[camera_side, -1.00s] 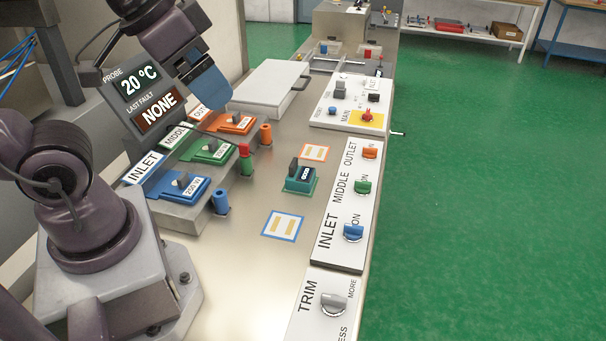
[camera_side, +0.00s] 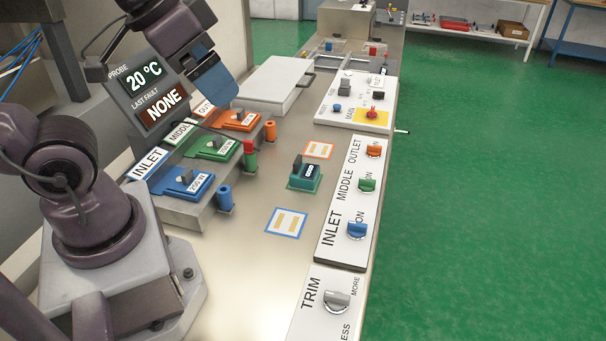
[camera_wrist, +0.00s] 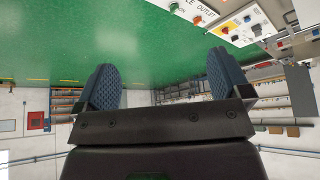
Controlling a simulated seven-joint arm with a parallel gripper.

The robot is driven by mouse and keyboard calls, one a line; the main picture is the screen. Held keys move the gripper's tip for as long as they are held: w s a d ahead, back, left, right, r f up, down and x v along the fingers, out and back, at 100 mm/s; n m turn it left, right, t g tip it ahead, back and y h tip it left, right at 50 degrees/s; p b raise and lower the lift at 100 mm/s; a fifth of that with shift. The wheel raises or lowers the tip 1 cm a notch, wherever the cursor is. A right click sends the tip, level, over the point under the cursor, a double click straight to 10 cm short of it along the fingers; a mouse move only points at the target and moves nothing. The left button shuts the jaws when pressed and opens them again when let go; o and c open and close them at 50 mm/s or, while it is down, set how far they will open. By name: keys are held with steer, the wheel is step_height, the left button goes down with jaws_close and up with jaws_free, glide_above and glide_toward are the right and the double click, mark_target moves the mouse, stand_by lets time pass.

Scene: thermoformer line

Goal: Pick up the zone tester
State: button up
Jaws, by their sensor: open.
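What looks like the zone tester (camera_side: 306,178) is a small teal-green unit with a dark upright grip and a small dark display. It sits on the bench top right of the heater plugs, between an orange-framed and a blue-framed mark. My gripper (camera_side: 215,80) hangs above the bench to its upper left, well apart from it. The wrist view shows its two blue ribbed fingers (camera_wrist: 162,82) spread apart with nothing between them. The tester cannot be made out in the wrist view.
Blue (camera_side: 187,187), green (camera_side: 215,149) and orange (camera_side: 238,120) plugs sit on a stepped block left of the tester. A switch panel (camera_side: 348,205) lies to its right. A light flat-topped box (camera_side: 268,85) stands behind.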

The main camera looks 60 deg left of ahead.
steer(key=m+g, duration=0.6)
steer(key=m, duration=0.3)
glide_above(304, 170)
steer(key=w, duration=0.1)
step_height(304, 170, down, 22)
step_height(304, 170, down, 7)
steer(key=shift+f, duration=0.2)
steer(key=f, duration=0.2)
steer(key=s+f, duration=0.1)
steer(key=f, duration=0.1)
steer(key=shift+f, duration=0.65)
steer(key=c, duration=1.2)
